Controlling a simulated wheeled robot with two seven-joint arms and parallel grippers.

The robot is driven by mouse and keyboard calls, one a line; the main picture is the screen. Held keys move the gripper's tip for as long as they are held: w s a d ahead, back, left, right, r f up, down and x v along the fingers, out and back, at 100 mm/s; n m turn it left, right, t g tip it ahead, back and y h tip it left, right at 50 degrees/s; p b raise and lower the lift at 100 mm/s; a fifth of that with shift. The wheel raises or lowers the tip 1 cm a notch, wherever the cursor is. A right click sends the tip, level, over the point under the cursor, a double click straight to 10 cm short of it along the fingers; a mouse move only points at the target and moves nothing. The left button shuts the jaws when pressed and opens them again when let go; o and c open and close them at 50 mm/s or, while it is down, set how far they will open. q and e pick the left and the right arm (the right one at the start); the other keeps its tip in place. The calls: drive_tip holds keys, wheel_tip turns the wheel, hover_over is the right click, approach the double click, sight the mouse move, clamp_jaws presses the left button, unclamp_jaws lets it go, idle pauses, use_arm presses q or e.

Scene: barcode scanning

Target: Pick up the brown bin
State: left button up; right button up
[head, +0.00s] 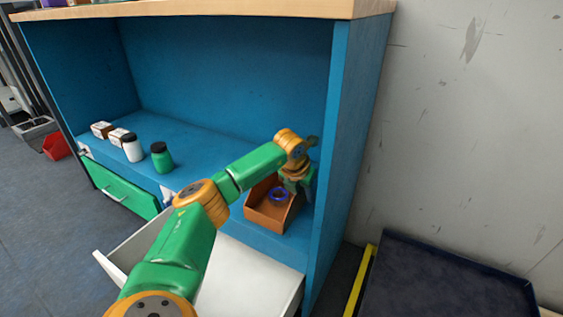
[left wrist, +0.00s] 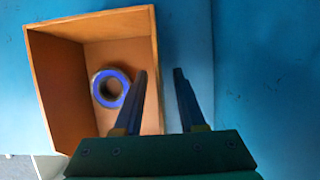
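The brown bin (head: 262,218) is an open box on the lower blue shelf, near the right side wall. A blue-rimmed ring or roll (head: 279,195) lies inside it. My left gripper (head: 300,188) is at the right side of the bin, pointing down. In the left wrist view its two fingers (left wrist: 160,72) are apart with nothing clamped. There, the bin (left wrist: 60,75) is at the left, and its right wall appears between the fingers, one finger over the inside and one outside. The roll (left wrist: 110,88) is left of the fingers. My right gripper is not in view.
The cabinet's blue right wall (head: 345,150) is close beside the gripper. An open white drawer (head: 245,285) juts out below. The wooden top (head: 220,8) is overhead.

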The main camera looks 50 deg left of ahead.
use_arm(q)
clamp_jaws()
idle(1.4)
